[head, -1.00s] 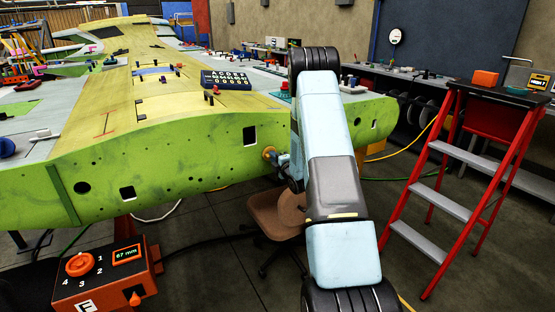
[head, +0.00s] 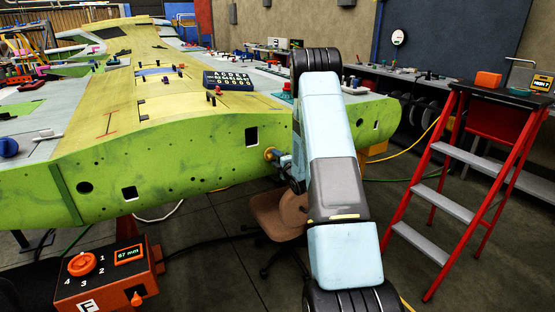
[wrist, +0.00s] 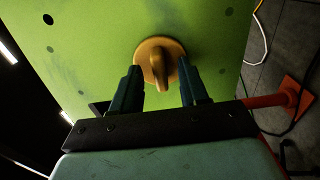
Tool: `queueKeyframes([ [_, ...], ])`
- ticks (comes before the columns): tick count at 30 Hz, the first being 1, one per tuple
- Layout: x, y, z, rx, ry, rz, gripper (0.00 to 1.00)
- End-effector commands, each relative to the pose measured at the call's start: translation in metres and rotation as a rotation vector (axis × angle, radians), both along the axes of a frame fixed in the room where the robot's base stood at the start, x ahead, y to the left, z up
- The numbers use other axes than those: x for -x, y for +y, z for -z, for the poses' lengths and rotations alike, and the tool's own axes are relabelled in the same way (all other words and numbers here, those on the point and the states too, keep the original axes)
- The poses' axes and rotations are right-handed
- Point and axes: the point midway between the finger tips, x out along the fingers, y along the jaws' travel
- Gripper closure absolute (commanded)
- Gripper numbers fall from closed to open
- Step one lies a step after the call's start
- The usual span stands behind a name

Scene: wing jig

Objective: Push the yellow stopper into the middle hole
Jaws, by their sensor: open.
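In the wrist view the stopper (wrist: 152,50) is a round disc with a raised grip tab, against the green face. The middle hole is not visible; the disc may cover it, and I cannot tell how deep the stopper sits. My gripper (wrist: 160,72) is open, with one dark finger on each side of the stopper's tab and gaps visible. In the head view my gripper (head: 283,160) is small, partly hidden by my arm.
A brown stool (head: 275,217) stands below. An orange control box (head: 107,277) is at lower left. A red stepladder (head: 440,190) stands to the right, with open floor between.

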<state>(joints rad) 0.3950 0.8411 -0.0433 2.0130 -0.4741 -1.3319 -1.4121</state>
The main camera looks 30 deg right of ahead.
Motion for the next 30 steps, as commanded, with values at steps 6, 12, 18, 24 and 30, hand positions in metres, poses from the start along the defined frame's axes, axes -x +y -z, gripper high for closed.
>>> queueKeyframes([
  [6, 0.03, -0.002, 0.001, 0.0, 0.002, 0.002, 0.56],
  [12, 0.07, -0.003, 0.001, 0.0, 0.002, 0.002, 0.56],
  [18, 0.106, -0.004, 0.002, -0.001, 0.002, 0.001, 0.56],
  [24, 0.128, -0.005, 0.002, 0.0, 0.002, 0.0, 0.56],
  [30, 0.134, -0.005, 0.002, 0.0, 0.0, 0.0, 0.56],
])
